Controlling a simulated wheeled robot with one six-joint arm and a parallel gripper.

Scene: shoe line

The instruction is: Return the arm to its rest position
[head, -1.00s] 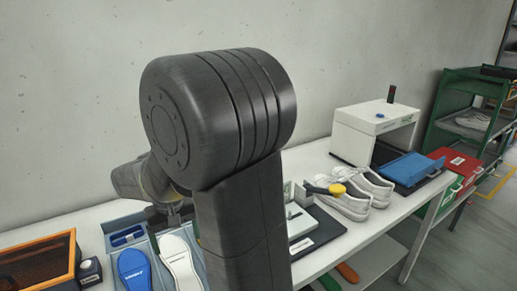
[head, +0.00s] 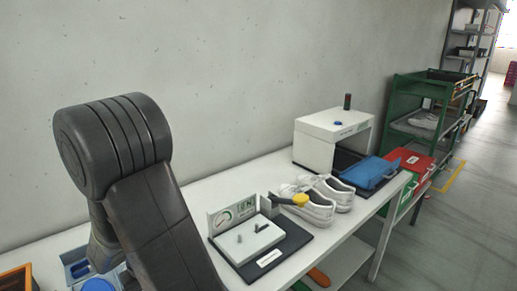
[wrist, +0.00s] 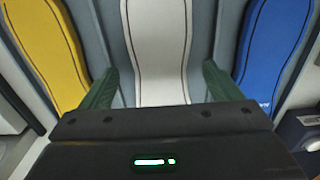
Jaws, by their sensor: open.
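In the wrist view my gripper (wrist: 160,80) is open, its two green fingers apart. A white insole (wrist: 158,50) shows between the fingers, with nothing held. A yellow insole (wrist: 50,50) lies to the left and a blue insole (wrist: 272,50) to the right, each in its own slot of a grey tray (wrist: 208,40). I cannot tell how high the fingers are above the tray. In the head view my dark arm fills the lower left and hides my gripper. Only a bit of the blue insole (head: 98,285) shows there.
A green rack (head: 400,125) is beyond. A wall runs behind.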

